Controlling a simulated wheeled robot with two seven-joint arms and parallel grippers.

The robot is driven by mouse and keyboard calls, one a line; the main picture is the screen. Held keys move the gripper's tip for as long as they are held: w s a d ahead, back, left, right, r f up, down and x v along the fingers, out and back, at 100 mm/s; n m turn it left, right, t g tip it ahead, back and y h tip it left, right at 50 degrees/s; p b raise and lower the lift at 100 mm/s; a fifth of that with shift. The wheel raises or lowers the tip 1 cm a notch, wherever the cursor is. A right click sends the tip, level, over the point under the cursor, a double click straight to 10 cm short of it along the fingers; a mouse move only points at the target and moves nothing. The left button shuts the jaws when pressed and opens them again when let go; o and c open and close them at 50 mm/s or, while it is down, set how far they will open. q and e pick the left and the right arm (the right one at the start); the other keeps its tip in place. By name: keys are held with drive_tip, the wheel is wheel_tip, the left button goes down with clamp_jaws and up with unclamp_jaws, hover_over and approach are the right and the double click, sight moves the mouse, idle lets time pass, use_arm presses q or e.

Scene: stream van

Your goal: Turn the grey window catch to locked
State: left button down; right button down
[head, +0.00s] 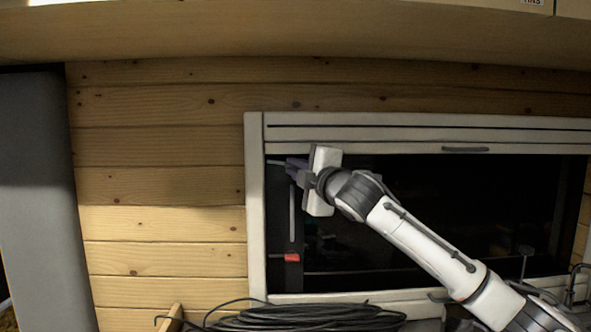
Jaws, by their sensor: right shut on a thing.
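My right gripper (294,168) is at the upper left of the dark window, its fingers pointing left. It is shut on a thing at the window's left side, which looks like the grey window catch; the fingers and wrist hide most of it. A thin grey vertical bar (292,215) shows just below the fingers. A small red piece (291,257) sits under that bar. I cannot tell the catch's exact angle. My left gripper is out of view.
A pale frame (255,215) surrounds the window, with a slim handle (465,149) on its top rail. A coil of black cable (300,318) lies below. A wooden shelf (300,40) overhangs above. A grey panel (38,200) stands at the left; the plank wall (160,225) between is clear.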

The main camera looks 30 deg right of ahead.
drive_tip(key=shift+n+g, duration=0.3)
drive_tip(key=shift+n, duration=0.4)
drive_tip(key=c, duration=1.8)
unclamp_jaws()
drive_tip(key=shift+s+a, duration=0.1)
